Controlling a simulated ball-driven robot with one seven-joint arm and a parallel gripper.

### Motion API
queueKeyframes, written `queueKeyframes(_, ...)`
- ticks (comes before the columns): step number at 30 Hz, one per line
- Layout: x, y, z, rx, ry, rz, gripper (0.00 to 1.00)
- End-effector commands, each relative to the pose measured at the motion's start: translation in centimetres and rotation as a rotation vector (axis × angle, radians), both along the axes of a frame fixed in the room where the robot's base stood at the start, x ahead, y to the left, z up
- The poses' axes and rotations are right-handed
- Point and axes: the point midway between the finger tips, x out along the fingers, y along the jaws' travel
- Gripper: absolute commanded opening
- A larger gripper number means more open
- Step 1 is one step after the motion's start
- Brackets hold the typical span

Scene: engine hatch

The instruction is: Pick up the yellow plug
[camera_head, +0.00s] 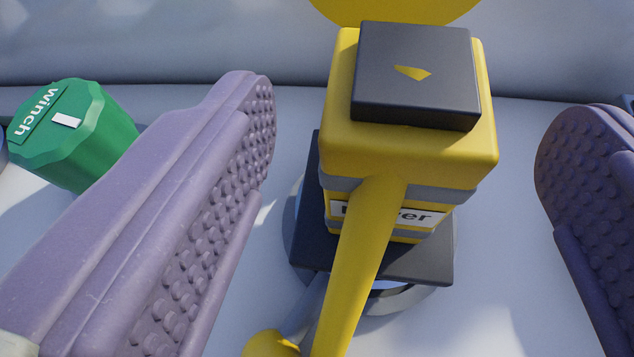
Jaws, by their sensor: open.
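The yellow plug (409,155) stands in the middle of the head camera view. It has a dark square cap with a small yellow mark, grey bands, and a partly hidden label. A thick yellow cable (362,265) runs from its near side down to the bottom edge. The plug sits at a dark square plate (425,265) on a round base. My gripper (405,125) is open, with one purple, studded finger on each side of the plug. Visible gaps separate both fingers from the plug. The plug's lower part is partly hidden by the cable.
A green knob (75,135) marked "winch" stands at the left, partly behind the left finger. A yellow rounded thing (395,10) shows at the top edge behind the plug. The pale surface (505,225) between plug and right finger is clear.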

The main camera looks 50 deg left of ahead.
Motion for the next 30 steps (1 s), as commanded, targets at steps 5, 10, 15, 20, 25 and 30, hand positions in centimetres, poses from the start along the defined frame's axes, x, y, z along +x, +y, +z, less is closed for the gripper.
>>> queueKeyframes(5,2.0,1.4,-1.3,0.0,-0.004,0.002,0.81)
queueKeyframes(10,4.2,2.6,-2.5,0.0,-0.004,0.0,0.81)
queueKeyframes(15,5.0,3.1,-2.6,0.0,-0.003,-0.001,0.81)
queueKeyframes(20,5.0,3.1,-2.5,0.0,-0.003,-0.001,0.81)
queueKeyframes(25,5.0,3.1,-2.5,0.0,-0.003,-0.001,0.42)
queueKeyframes(30,5.0,3.1,-2.5,0.0,-0.003,-0.001,0.03)
